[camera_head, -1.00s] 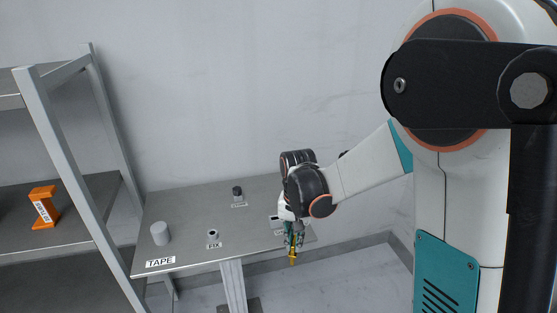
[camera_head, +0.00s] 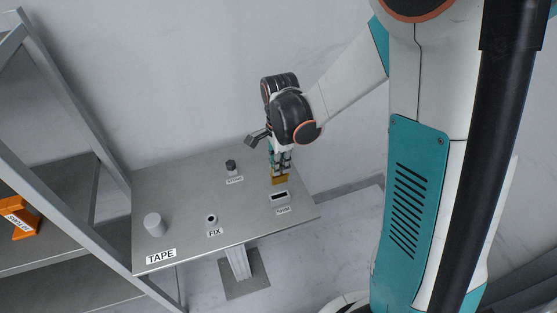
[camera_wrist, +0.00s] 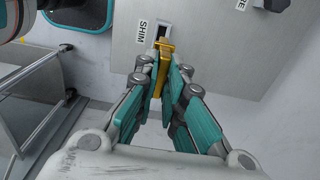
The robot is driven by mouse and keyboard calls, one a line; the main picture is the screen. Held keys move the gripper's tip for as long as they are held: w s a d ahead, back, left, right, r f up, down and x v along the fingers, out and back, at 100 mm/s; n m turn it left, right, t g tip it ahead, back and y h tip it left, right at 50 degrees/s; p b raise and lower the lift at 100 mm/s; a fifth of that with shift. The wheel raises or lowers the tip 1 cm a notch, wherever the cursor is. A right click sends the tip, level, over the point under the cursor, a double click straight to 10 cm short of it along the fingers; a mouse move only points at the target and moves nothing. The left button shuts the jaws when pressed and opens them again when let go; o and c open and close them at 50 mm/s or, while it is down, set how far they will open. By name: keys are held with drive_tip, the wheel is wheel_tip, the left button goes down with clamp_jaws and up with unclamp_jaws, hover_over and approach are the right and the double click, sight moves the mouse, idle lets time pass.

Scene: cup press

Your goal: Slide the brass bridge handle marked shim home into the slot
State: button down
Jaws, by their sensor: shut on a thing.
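My gripper (camera_head: 279,171) is shut on the brass bridge handle (camera_head: 280,181), a yellow piece pointing down from the fingers. In the head view it is just behind the grey slot block (camera_head: 271,199) with its dark opening, beside the SHIM label (camera_head: 283,211). In the wrist view, the brass handle (camera_wrist: 166,46) shows between the fingers (camera_wrist: 163,70), overlapping the near end of the slot block (camera_wrist: 162,30). The SHIM label (camera_wrist: 142,32) is left of it. The handle looks apart from the opening; its height above the table cannot be told.
The grey table (camera_head: 185,185) also holds a pale cylinder (camera_head: 154,224) by the TAPE label, a small round fixture (camera_head: 211,219) by FIX, and a dark knob (camera_head: 231,167) behind. A shelf with an orange piece (camera_head: 22,219) stands left.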

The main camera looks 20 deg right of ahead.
sight(280, 177)
drive_tip(key=shift+f+b, duration=2.6)
drive_tip(key=shift+f, duration=0.35)
drive_tip(key=shift+f+b, duration=2.3)
drive_tip(key=shift+b, duration=0.05)
drive_tip(key=c, duration=1.6)
unclamp_jaws()
drive_tip(key=shift+r, duration=0.15)
wheel_tip(280, 177, up, 12)
drive_tip(key=shift+f, duration=0.1)
